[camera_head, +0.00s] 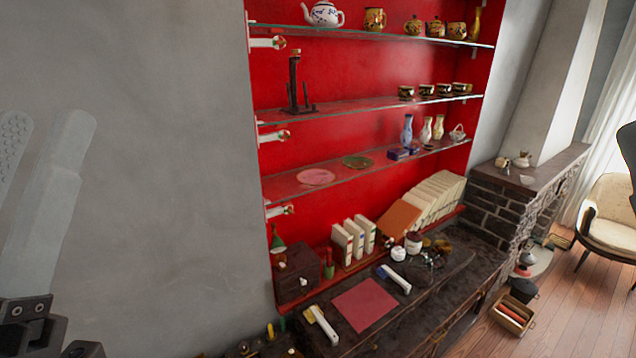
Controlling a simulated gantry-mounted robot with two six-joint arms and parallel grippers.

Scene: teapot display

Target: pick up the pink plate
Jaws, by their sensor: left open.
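The pink plate (315,177) lies flat on the lowest glass shelf (290,190), towards its left end, against the red back wall. A dark green plate (357,162) lies just to its right. My left gripper (47,135) is at the far left edge, in front of the grey wall. Its two pale fingers point up, are spread apart and hold nothing. It is well to the left of the pink plate and apart from it. My right gripper does not show.
Vases (407,130) stand further right on the same shelf. A dark figure (294,85) and cups (427,91) stand on the shelf above. The shelf front before the plate is clear.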

